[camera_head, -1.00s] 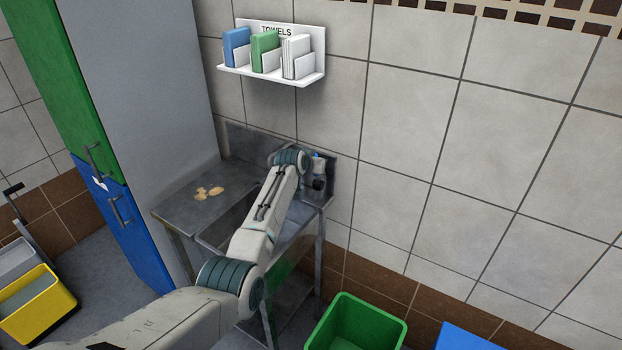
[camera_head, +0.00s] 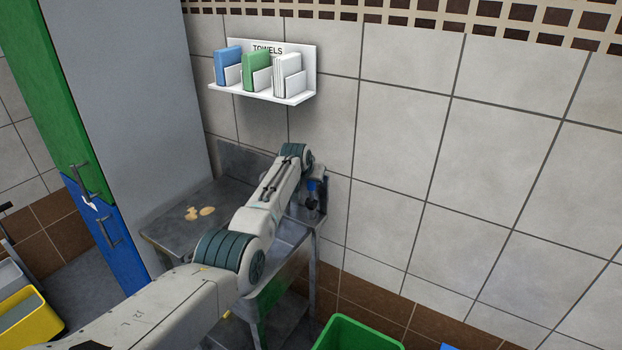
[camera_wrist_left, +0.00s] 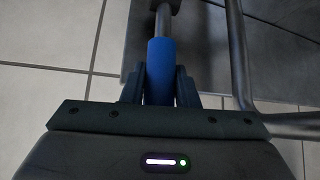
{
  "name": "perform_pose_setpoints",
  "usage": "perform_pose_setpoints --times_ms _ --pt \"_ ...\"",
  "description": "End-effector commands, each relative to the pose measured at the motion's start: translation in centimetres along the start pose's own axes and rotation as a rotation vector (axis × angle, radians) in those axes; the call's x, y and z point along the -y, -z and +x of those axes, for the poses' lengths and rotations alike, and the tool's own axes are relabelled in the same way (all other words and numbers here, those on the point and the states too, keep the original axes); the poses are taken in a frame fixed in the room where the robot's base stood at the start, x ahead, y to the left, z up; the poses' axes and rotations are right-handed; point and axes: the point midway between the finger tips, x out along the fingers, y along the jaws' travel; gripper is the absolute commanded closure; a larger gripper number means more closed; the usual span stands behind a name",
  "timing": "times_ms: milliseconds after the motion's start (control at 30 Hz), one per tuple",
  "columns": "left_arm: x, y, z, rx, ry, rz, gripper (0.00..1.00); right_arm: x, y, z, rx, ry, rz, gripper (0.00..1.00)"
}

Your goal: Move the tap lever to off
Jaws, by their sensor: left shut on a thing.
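The tap lever has a blue grip (camera_wrist_left: 160,62) on a grey metal stem (camera_wrist_left: 166,18), in the left wrist view. My left gripper (camera_wrist_left: 160,86) is shut on the blue grip, with a dark finger on each side of it. In the head view a bit of blue (camera_head: 312,185) shows beside my left wrist at the sink's right end. The rest of the tap is mostly hidden behind my arm there. My right gripper is in neither view.
The metal sink bench (camera_head: 165,232) stands against the tiled wall. A towel shelf (camera_head: 262,92) hangs above it. A tall cabinet (camera_head: 130,90) is at the left, and a green bin (camera_head: 358,335) stands in front at the lower right.

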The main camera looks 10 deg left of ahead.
Motion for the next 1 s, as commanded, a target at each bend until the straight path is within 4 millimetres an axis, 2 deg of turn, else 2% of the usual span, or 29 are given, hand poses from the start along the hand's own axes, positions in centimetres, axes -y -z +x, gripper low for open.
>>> perform_pose_setpoints --times_ms 67,100,200,633,1000 --pt "0.0 0.2 -0.1 -0.004 0.0 0.001 1.0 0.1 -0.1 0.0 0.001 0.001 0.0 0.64" --pt "0.0 0.2 -0.1 -0.004 0.0 0.001 0.69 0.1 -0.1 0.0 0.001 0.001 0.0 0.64" --pt "0.0 0.2 -0.1 -0.004 0.0 0.001 0.51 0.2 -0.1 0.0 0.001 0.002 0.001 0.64" --pt "0.0 0.2 -0.5 -0.003 0.0 0.001 0.51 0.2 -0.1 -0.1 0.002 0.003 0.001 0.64" --pt "0.0 0.1 -3.9 -0.005 0.0 0.001 0.51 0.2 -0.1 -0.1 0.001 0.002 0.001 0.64"
